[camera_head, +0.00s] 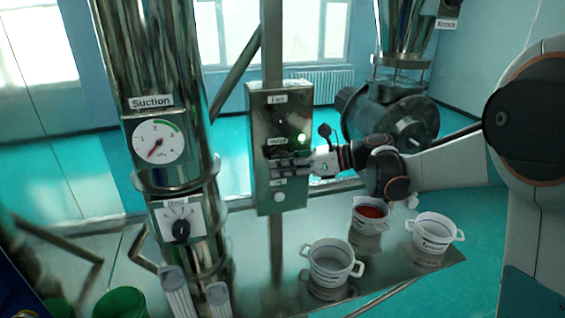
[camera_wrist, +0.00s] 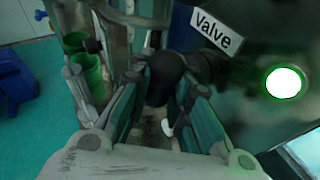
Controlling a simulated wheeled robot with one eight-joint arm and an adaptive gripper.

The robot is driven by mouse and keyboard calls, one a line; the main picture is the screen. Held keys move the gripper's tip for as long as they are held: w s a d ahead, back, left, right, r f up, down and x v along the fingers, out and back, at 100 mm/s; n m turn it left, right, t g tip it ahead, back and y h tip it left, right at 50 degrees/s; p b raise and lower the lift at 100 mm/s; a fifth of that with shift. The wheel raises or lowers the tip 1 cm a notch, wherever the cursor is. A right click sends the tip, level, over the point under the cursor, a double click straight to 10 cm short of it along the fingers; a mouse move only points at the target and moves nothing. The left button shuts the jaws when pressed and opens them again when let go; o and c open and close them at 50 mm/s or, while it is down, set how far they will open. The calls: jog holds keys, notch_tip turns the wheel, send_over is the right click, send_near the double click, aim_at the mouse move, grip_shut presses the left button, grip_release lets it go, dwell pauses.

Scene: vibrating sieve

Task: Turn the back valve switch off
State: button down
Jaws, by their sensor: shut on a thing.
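The grey metal control box (camera_head: 262,140) stands on a post in the middle of the head view. Its middle row carries the Valve label (camera_wrist: 218,32) and a lit green lamp (camera_head: 301,138), which also glows in the wrist view (camera_wrist: 283,83). The black valve switch (camera_wrist: 165,72) shows between my fingers in the wrist view. My gripper (camera_head: 281,165) is at the box front, shut on this switch from the right side. In the head view my fingers partly hide the switch, so its exact turn angle cannot be read.
A Fan switch (camera_head: 280,117) is above and a white button (camera_head: 279,197) below on the box. White buckets (camera_head: 331,262) stand on the metal platform (camera_head: 285,290). A steel column with a Suction gauge (camera_head: 158,142) is at left. A motor unit (camera_head: 400,118) is behind my wrist.

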jog(key=h+p, duration=0.1)
jog(key=h, duration=0.1)
jog(key=n+h, duration=0.1)
jog(key=h, duration=0.1)
jog(key=shift+r+n+p, duration=0.15)
jog(key=shift+n+p, duration=0.15)
jog(key=shift+p, duration=0.1)
jog(key=shift+n+t+h+p, duration=0.45)
jog(key=shift+n+h, duration=0.15)
jog(key=shift+h, duration=1)
jog(key=c, duration=1.8)
grip_release()
jog(key=shift+o, duration=0.2)
jog(key=shift+d, duration=0.1)
jog(key=v, duration=1.1)
jog(key=shift+d+r, duration=0.2)
jog(key=shift+r, duration=0.1)
jog(key=shift+s, duration=0.1)
